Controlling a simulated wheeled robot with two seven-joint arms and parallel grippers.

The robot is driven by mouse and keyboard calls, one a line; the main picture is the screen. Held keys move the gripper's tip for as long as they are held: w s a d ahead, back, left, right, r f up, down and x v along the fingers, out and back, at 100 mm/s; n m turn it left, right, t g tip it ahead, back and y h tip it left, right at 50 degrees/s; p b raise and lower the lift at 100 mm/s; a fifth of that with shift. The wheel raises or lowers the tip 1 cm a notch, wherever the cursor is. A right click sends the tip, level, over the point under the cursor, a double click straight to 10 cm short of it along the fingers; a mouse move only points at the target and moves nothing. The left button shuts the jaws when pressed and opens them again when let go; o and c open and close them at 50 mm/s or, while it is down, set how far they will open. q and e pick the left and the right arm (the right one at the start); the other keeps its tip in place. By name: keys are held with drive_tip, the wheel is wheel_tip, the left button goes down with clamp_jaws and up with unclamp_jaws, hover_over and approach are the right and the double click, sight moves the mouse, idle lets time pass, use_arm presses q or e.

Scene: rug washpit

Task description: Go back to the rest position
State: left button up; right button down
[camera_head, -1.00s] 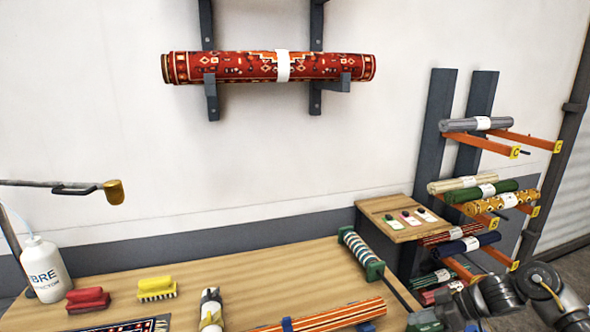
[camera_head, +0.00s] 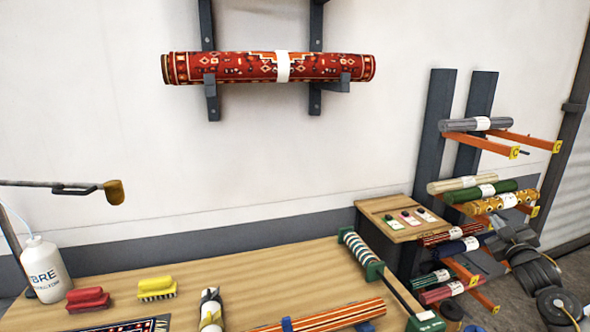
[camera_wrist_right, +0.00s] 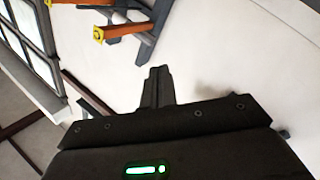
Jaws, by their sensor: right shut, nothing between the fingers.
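My right gripper (camera_head: 508,228) is at the right side of the head view, in front of the wall rack's lower arms. The right wrist view shows its fingers (camera_wrist_right: 159,86) closed together with nothing between them. It points at a white wall there, away from the table. My left gripper is in neither view.
The rack (camera_head: 440,130) holds several rolled rugs on orange arms (camera_head: 530,141), close to my right arm. The wooden table (camera_head: 250,270) carries a red brush (camera_head: 88,298), a yellow brush (camera_head: 156,288), a white bottle (camera_head: 44,268) and a striped roll (camera_head: 362,256). A red rug roll (camera_head: 220,68) hangs on the wall.

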drive_tip(key=s+a+f+m+g, duration=0.1)
drive_tip(key=s+a+f+g, duration=0.15)
drive_tip(key=f, duration=0.95)
drive_tip(key=s+a+f+g, duration=0.15)
drive_tip(key=s+f, duration=0.25)
drive_tip(key=f, duration=0.8)
drive_tip(key=s+a+f+m+g, duration=0.1)
drive_tip(key=s+a+f+g, duration=0.15)
drive_tip(key=f, duration=0.95)
drive_tip(key=s+a+f+g+y, duration=0.1)
drive_tip(key=s+a+f+g, duration=0.15)
drive_tip(key=s+f, duration=0.7)
drive_tip(key=s+a+f+g, duration=0.2)
drive_tip(key=s+a+f, duration=0.2)
drive_tip(key=s+f, duration=0.55)
drive_tip(key=s+a+f+g+y, duration=0.15)
drive_tip(key=s+a+f, duration=0.45)
drive_tip(key=s, duration=0.7)
drive_tip(key=s+a+f+m+g, duration=0.1)
drive_tip(key=s+a+f+g, duration=0.35)
drive_tip(key=s, duration=0.85)
drive_tip(key=s+a+f+g+y, duration=0.1)
drive_tip(key=s+a+f, duration=0.6)
drive_tip(key=s, duration=0.6)
drive_tip(key=f+b, duration=0.5)
drive_tip(key=shift+w+d+f, duration=0.2)
drive_tip(key=shift+d, duration=0.1)
